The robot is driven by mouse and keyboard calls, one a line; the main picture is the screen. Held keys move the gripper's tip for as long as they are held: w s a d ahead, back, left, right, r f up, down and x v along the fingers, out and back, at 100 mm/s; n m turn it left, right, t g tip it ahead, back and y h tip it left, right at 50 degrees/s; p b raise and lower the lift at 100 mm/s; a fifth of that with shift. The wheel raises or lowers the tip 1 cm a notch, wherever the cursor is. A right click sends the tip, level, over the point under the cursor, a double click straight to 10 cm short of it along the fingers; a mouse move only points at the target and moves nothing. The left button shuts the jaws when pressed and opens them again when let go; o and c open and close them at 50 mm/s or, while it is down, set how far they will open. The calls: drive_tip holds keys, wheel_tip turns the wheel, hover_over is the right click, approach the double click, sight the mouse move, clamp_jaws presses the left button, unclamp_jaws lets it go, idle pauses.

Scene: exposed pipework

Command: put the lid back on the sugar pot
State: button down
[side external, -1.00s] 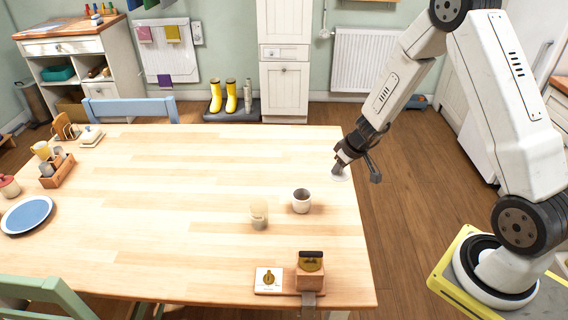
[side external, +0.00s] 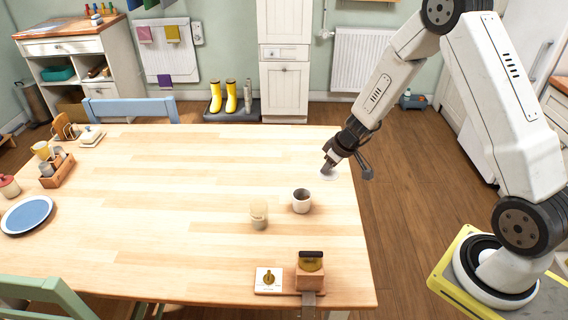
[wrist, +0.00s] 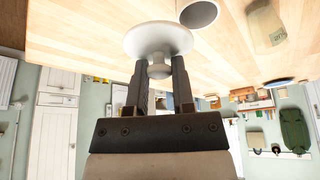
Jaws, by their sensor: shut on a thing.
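My gripper (side external: 328,163) is shut on the knob of a round white lid (side external: 329,176) above the table's right part. In the wrist view the gripper (wrist: 159,76) has a finger on each side of the knob, and the lid (wrist: 140,40) spreads beyond the fingertips. A pale round pot (side external: 302,205) stands upright and open to the lower left of the lid, apart from it. I take it as the sugar pot. Its dark open mouth also shows in the wrist view (wrist: 198,14), beside the lid.
A beige see-through jar (side external: 259,216) stands left of the pot. A wooden block stand (side external: 310,283) is at the table's front edge. A blue plate (side external: 27,214) and wooden caddy (side external: 58,172) are far left. The middle of the table (side external: 180,190) is clear.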

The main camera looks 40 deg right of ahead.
drive_tip(key=w+a+n+y, duration=0.1)
drive_tip(key=w+a+n, duration=0.3)
drive_tip(key=a, duration=0.2)
drive_tip(key=shift+w+r+g+y, duration=0.15)
drive_tip(key=shift+r+g+y, duration=0.05)
drive_tip(key=shift+g+y, duration=0.1)
drive_tip(key=shift+f, duration=0.15)
drive_tip(key=shift+f, duration=3.05)
drive_tip(key=shift+f, duration=0.15)
idle(0.3)
unclamp_jaws()
idle(0.5)
wheel_tip(320, 180, up, 7)
idle(1.4)
